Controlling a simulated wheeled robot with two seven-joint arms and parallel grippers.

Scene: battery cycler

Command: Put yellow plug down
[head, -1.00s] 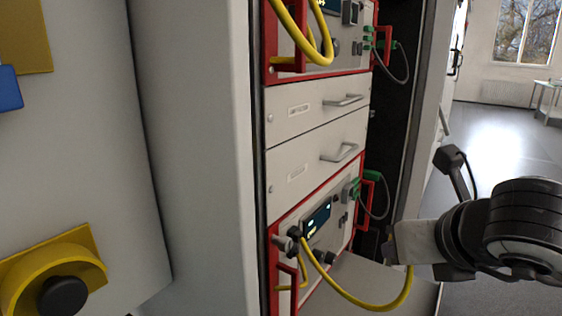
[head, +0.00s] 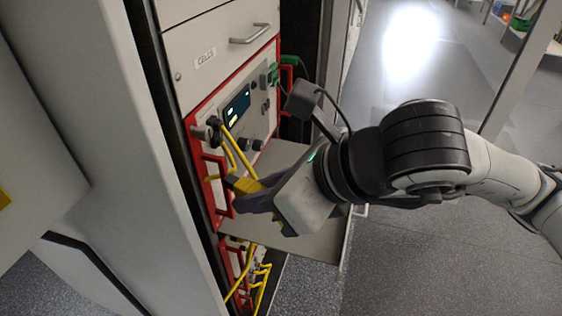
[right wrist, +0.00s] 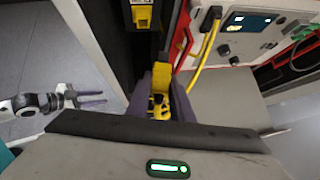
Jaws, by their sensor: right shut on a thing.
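The yellow plug (head: 247,185) is between the purple fingers of my right gripper (head: 245,198), which is shut on it. In the right wrist view the plug (right wrist: 159,104) shows between the fingers, its front partly hidden. I cannot tell whether the plug touches the shelf. A yellow cable (right wrist: 203,62) runs from a dark connector on the unit's panel. My left gripper (right wrist: 95,98) appears small at the left of the right wrist view, its fingers apart.
The unit (head: 262,112) has a small display, a red frame and red handles. Green connectors (head: 289,60) with a dark cable are at its right. Another unit with yellow cables (head: 262,283) is below the shelf. A cabinet wall stands left; open floor (head: 420,260) lies right.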

